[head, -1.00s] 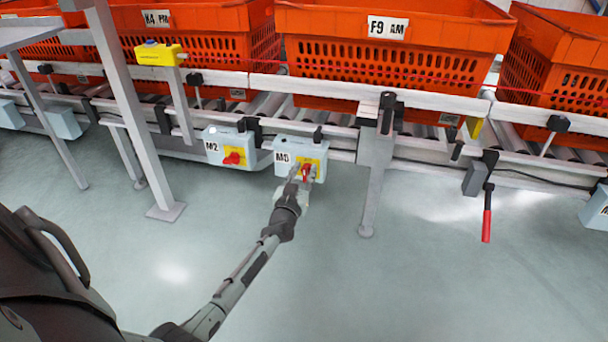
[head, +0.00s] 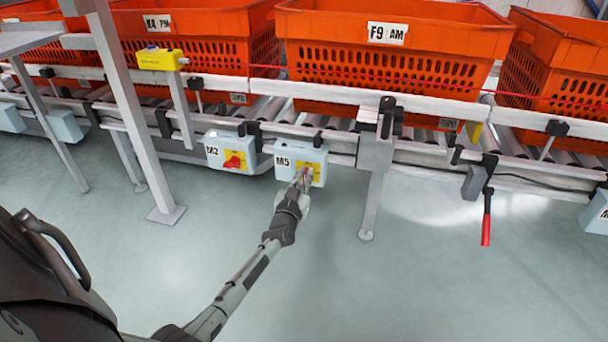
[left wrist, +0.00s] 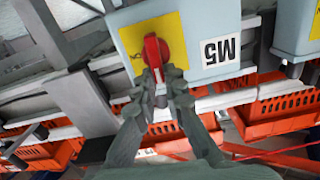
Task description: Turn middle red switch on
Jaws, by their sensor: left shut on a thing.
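The pale blue M5 box (head: 287,160) hangs on the conveyor's front rail, with a yellow plate and a red rotary switch on its face. My left gripper (head: 303,179) reaches it from below and mostly hides the switch in the head view. In the left wrist view, the red switch (left wrist: 151,47) stands on the yellow plate beside the M5 label. The fingertips of my left gripper (left wrist: 158,78) are closed on the handle's near end. To the left is the M2 box (head: 214,158) with its own red switch (head: 232,162). My right gripper is out of view.
Orange totes (head: 400,55) stand on the roller conveyor behind the boxes. A grey support leg (head: 372,195) is right of M5, and a red-handled lever (head: 487,228) hangs farther right. The floor in front is clear.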

